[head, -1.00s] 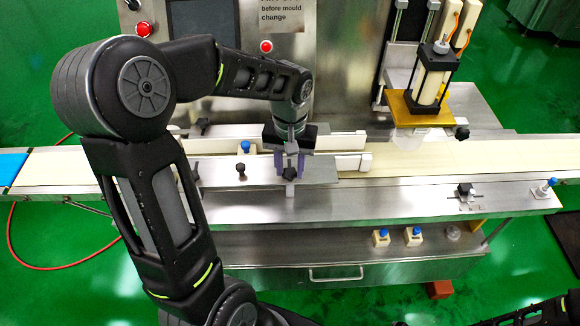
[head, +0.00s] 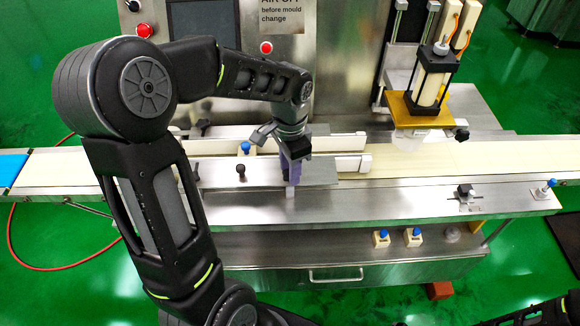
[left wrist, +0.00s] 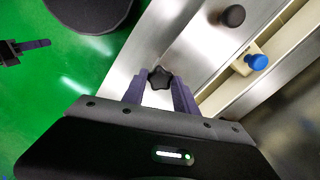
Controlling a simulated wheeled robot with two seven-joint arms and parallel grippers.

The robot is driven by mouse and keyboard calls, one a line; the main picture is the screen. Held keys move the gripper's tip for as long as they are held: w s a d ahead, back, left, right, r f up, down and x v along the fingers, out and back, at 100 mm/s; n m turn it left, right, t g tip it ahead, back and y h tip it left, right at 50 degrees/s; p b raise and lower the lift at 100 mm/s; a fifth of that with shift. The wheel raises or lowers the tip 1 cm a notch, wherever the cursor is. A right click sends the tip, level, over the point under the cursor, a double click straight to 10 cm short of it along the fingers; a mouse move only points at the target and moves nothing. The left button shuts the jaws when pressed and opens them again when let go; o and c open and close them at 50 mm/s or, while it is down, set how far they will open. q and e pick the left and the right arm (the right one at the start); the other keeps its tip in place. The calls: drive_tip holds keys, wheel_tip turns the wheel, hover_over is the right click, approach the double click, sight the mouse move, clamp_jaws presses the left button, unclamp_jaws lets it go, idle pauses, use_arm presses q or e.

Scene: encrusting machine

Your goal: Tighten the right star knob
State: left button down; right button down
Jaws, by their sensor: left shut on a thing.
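The right star knob (left wrist: 160,78) is black and lobed, and it shows between the two purple fingers of my left gripper (left wrist: 159,92) in the left wrist view. The fingers are closed on its sides. In the head view my left gripper (head: 290,172) points down at the front edge of the metal guide plate (head: 320,174), and its fingers hide the star knob. A small pale block (head: 290,192) shows just below the fingertips. My right gripper is not in view.
A round black knob (head: 240,169) stands on the plate to the left; it also shows in the left wrist view (left wrist: 233,16). A blue-topped piece (head: 245,148) is behind it. The conveyor belt (head: 430,158) runs behind, and the metal ledge (head: 380,205) is mostly clear.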

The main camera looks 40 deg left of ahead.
use_arm(q)
drive_tip(key=shift+w+m, duration=0.1)
drive_tip(key=shift+m, duration=0.9)
drive_tip(key=c, duration=1)
unclamp_jaws()
drive_tip(key=shift+o, duration=0.2)
drive_tip(key=shift+r, duration=0.1)
wheel_tip(320, 180, up, 8)
drive_tip(key=shift+f, duration=0.15)
